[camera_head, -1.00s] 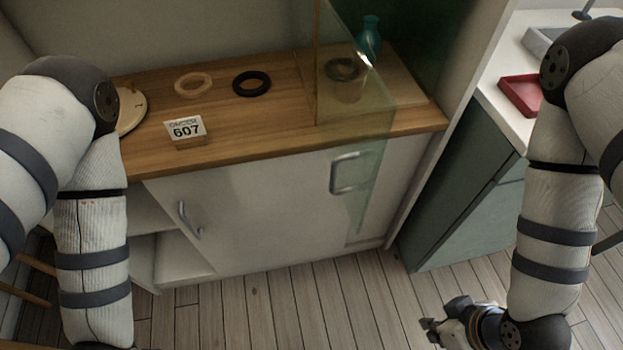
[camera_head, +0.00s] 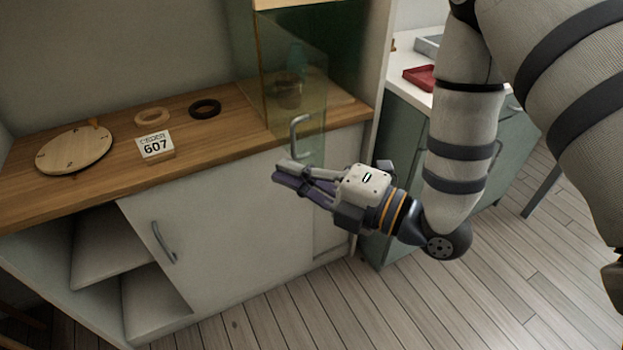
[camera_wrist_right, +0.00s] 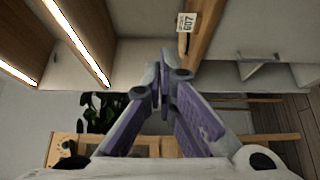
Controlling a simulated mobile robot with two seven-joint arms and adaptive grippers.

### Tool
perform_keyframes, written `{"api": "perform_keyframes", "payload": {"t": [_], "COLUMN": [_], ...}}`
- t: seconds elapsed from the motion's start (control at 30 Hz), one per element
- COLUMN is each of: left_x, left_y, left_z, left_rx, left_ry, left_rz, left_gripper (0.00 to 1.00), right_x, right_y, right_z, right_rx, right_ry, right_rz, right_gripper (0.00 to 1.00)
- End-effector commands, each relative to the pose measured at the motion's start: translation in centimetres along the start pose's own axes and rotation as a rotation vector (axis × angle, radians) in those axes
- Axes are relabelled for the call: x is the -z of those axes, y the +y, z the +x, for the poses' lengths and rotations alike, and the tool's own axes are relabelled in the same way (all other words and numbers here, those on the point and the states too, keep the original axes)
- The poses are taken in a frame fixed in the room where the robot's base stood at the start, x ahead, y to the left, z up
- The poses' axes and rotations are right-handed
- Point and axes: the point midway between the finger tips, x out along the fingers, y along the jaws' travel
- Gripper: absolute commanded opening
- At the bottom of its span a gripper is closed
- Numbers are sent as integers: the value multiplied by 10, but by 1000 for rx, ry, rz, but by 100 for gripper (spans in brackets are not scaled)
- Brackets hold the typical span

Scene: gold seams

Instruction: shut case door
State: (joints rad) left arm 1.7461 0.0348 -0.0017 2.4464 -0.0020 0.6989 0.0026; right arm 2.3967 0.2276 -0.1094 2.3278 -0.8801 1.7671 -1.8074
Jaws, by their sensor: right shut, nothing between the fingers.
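The case door (camera_head: 302,108) is a greenish see-through glass panel with a pale bar handle (camera_head: 293,137). It stands open in the head view, swung out past the counter's front edge. Behind it are the case's dark green inside and a teal vase, seen dimly through the glass. My right gripper (camera_head: 280,173) is shut and empty, in front of the cabinet and just below the door handle in the picture. I cannot tell whether it touches the door. Its closed fingertips show in the right wrist view (camera_wrist_right: 163,82), with no door clear there. My left gripper is out of view.
The wooden counter (camera_head: 105,183) holds a round wooden board (camera_head: 75,150), two rings and a 607 sign (camera_head: 156,146). Below are a white sliding door (camera_head: 215,215) and open shelves. A red tray (camera_head: 419,77) lies on the right counter. The floor is clear in front.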

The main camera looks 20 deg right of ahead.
Motion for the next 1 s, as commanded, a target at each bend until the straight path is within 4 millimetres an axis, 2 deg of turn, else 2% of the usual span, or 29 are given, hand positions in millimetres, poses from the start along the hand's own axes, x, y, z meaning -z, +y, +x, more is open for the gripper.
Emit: {"api": "perform_keyframes", "payload": {"t": [0.1, 0.2, 0.3, 0.5, 1.0], "left_x": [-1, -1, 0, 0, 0], "left_y": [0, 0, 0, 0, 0], "left_z": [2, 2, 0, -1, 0], "left_rx": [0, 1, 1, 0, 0], "left_ry": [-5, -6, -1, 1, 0], "left_rz": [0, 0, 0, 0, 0], "left_gripper": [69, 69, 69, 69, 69], "right_x": [0, -3, -21, -37, -41], "right_y": [-1, 0, 0, 0, -1], "right_z": [26, 43, 35, 29, 28], "right_rx": [-1, 0, 0, 1, 2], "right_ry": [1, -3, -6, -3, 9], "right_rz": [0, 0, -1, 1, 1], "right_gripper": [0, 0, 0, 0, 0]}}
